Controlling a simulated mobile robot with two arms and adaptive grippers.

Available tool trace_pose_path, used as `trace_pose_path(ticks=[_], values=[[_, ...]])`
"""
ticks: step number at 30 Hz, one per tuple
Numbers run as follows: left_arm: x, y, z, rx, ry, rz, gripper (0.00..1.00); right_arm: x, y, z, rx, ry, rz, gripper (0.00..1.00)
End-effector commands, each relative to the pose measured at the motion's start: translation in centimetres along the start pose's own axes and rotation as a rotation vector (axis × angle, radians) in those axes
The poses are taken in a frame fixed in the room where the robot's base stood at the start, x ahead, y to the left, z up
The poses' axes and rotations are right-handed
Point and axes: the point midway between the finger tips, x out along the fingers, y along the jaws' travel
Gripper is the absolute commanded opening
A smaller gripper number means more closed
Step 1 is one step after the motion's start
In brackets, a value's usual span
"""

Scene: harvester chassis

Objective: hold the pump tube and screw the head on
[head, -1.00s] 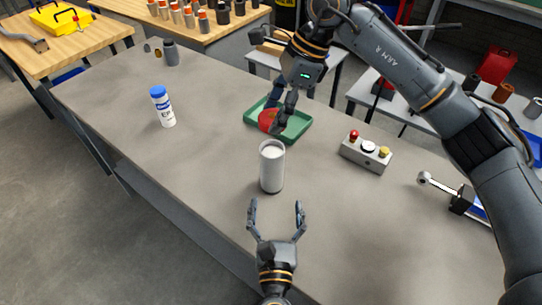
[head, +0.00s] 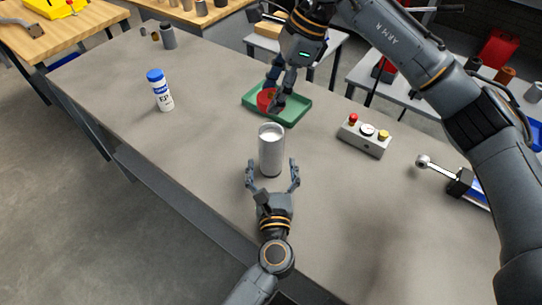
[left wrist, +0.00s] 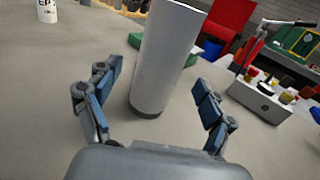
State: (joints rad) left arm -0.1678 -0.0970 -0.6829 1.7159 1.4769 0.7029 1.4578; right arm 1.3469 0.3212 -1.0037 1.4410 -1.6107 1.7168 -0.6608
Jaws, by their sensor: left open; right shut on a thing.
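The pump tube (head: 271,152) is a grey-white cylinder standing upright on the bench, pale at its top. My left gripper (head: 272,176) is open just in front of it, its fingers toward the tube's lower part. In the left wrist view the tube (left wrist: 165,60) stands beyond and between the open fingers (left wrist: 158,95), with no clear contact. A red round part (head: 265,98), probably the head, is at the green tray (head: 296,112). My right gripper (head: 274,101) is shut on the red part, which its fingers partly hide.
A white bottle with a blue cap (head: 160,90) stands to the left on the bench. A button box (head: 363,136) and a rod-ended cylinder (head: 450,178) are to the right. A grey cylinder (head: 168,36) stands at the far left end. The bench between bottle and tube is clear.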

Motion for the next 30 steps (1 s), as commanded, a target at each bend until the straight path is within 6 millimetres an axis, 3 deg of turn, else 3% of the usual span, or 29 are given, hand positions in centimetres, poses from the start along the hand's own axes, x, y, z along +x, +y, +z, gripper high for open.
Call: trace_pose_path(ticks=[3,9,21,23,30], values=[[2.2,-0.1,0.1,0.000,-0.003,-0.001,0.82,0.0,0.0,0.0,0.000,0.000,0.000,0.15],[4.4,-0.1,0.1,0.001,-0.002,-0.001,0.82,0.0,0.0,0.0,0.000,0.000,0.000,0.15],[5.0,0.0,0.0,0.000,0.001,-0.001,0.82,0.0,0.0,0.0,0.000,0.000,0.000,0.15],[5.0,0.0,0.0,0.000,0.001,-0.001,0.74,0.0,0.0,0.0,0.000,0.000,0.000,0.15],[5.0,0.0,0.0,0.000,0.001,-0.001,0.25,0.0,0.0,0.0,0.000,0.000,-0.001,0.15]])
